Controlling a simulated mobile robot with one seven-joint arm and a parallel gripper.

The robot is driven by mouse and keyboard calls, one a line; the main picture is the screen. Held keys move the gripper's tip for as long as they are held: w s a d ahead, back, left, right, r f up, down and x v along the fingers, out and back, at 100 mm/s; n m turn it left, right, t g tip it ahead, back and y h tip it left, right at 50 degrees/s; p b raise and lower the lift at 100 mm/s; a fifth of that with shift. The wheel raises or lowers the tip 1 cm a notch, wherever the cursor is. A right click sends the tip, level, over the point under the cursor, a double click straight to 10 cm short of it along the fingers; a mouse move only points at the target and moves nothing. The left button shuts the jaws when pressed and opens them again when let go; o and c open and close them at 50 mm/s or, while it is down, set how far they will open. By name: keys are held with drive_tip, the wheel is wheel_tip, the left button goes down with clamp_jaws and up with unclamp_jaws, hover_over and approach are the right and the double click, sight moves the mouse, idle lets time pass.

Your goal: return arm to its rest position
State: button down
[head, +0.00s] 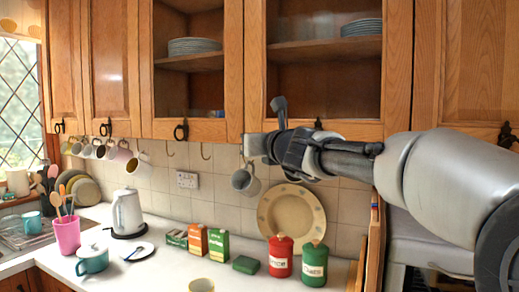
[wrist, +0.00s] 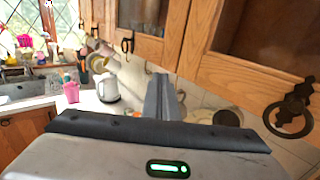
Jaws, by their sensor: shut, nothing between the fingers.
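My gripper (head: 252,145) is in front of the lower edge of the wall cabinets in the head view, with my arm reaching in from the right. Its fingers are together and hold nothing. In the wrist view the shut fingers of my gripper (wrist: 163,98) point ahead, toward the tiled wall and the counter. A grey mug (head: 245,180) hangs just below the gripper in the head view; I cannot tell the gap between them.
Wooden cabinets (head: 345,129) with black ring handles (wrist: 288,115) are close above and beside my gripper. Several mugs (head: 115,153) hang under them. The counter (head: 160,272) holds a kettle (head: 127,212), a pink utensil cup (head: 66,235), a teal pot (head: 92,261), boxes, red and green canisters (head: 281,256) and a plate (head: 291,214).

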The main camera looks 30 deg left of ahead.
drive_tip(key=shift+s+d+r, duration=0.1)
drive_tip(key=shift+s+d, duration=0.05)
drive_tip(key=shift+s, duration=1.1)
drive_tip(key=s+d+f+n+g+h+p, duration=0.1)
drive_tip(key=s+d+n+h+p, duration=0.15)
drive_tip(key=d+n, duration=0.6)
drive_tip(key=s+d+f+n+h+p, duration=0.1)
drive_tip(key=s+d+n+p, duration=0.2)
drive_tip(key=d+n, duration=0.55)
drive_tip(key=s+d+f+n+g+h+p, duration=0.1)
drive_tip(key=s+d+f, duration=0.4)
drive_tip(key=d, duration=0.7)
drive_tip(key=s+d+f+n+g+h+p, duration=0.1)
drive_tip(key=s+d+f+n+h, duration=0.3)
drive_tip(key=d, duration=0.9)
drive_tip(key=s+d+f+n+g+h+p, duration=0.1)
drive_tip(key=s+d+f+n+h+p, duration=0.1)
drive_tip(key=s+d+f+h, duration=0.4)
drive_tip(key=s+d+f, duration=0.1)
drive_tip(key=s+d, duration=0.1)
drive_tip(key=d, duration=0.1)
drive_tip(key=s+d+f+p, duration=0.1)
drive_tip(key=s+d, duration=0.1)
drive_tip(key=d, duration=0.1)
drive_tip(key=shift+d+f+n, duration=0.15)
drive_tip(key=shift+f+n, duration=0.1)
drive_tip(key=shift+n, duration=0.15)
drive_tip(key=shift+h, duration=0.25)
